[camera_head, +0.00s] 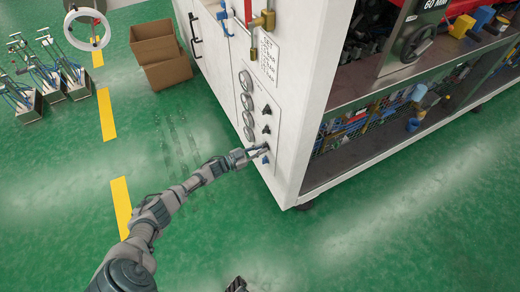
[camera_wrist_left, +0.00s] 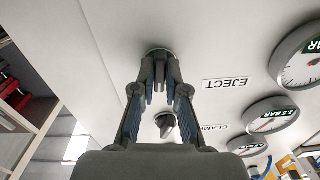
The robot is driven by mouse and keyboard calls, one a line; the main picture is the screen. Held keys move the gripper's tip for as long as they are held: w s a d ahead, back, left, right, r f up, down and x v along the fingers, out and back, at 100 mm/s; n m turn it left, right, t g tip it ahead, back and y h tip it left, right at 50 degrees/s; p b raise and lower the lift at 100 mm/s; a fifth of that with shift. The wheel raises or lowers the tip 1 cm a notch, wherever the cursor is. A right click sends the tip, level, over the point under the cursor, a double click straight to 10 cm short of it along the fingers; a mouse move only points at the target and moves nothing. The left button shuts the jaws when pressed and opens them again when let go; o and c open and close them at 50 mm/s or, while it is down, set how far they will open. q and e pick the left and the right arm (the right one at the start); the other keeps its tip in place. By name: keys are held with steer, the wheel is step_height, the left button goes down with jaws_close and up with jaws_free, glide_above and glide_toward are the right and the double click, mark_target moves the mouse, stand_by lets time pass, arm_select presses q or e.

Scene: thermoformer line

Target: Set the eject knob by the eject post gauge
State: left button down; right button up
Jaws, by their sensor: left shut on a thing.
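My left gripper (camera_head: 264,151) reaches the lower end of the white cabinet's control panel. In the left wrist view its fingers (camera_wrist_left: 160,68) are shut on the eject knob (camera_wrist_left: 158,51), beside the EJECT label (camera_wrist_left: 227,83). The fingers hide most of that knob, so I cannot read its setting. The eject post gauge (camera_wrist_left: 300,62) is probably the round dial at the right edge, cut off by the frame; its needle is not readable. A dark tip, probably my right gripper (camera_head: 236,285), shows at the bottom edge of the head view; its fingers cannot be made out.
The CLAMP knob (camera_wrist_left: 165,125) is close to the held knob. More gauges (camera_head: 247,101) line the panel. A brass valve (camera_head: 263,20) sits above. Open shelving (camera_head: 380,125) is right of the cabinet corner.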

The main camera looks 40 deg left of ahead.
arm_select(q)
steer(key=shift+s+a+f+n, duration=0.15)
steer(key=shift+f+n, duration=0.2)
steer(key=shift+n, duration=0.45)
steer(key=c, duration=1.2)
jaws_free()
steer(key=shift+f, duration=0.15)
steer(key=shift+r, duration=0.2)
steer(key=v, duration=1.1)
steer(key=shift+s+a+f, duration=0.2)
steer(key=shift+s, duration=0.1)
